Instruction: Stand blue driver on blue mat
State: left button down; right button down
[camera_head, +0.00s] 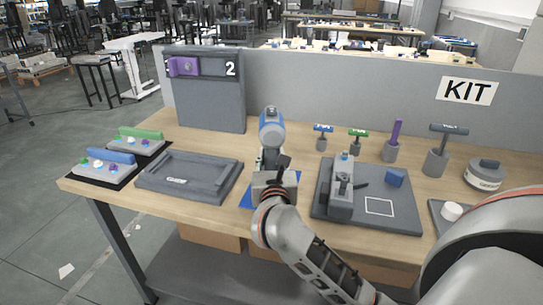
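The blue driver (271,130) is drill-shaped, with a blue and light grey head, and looks upright at the table's middle. Its lower part is hidden behind my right gripper. The blue mat (292,186) lies flat on the table, partly covered by my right gripper and wrist. I cannot tell whether the driver's base touches the mat. My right gripper (272,163) reaches in from the lower right and is at the driver's handle. The fingers overlap the handle in this view, and whether they grip it does not show. My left gripper is out of view.
A grey tray (230,186) lies left of the mat, and a grey board with a fixture (400,217) lies right. Several small tools in holders, including a purple-handled one (397,132), stand behind the board. A numbered grey panel (240,105) stands at the back left.

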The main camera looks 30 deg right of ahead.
jog(key=shift+r, duration=0.1)
jog(key=c, duration=1.6)
grip_release()
jog(key=shift+o, duration=0.2)
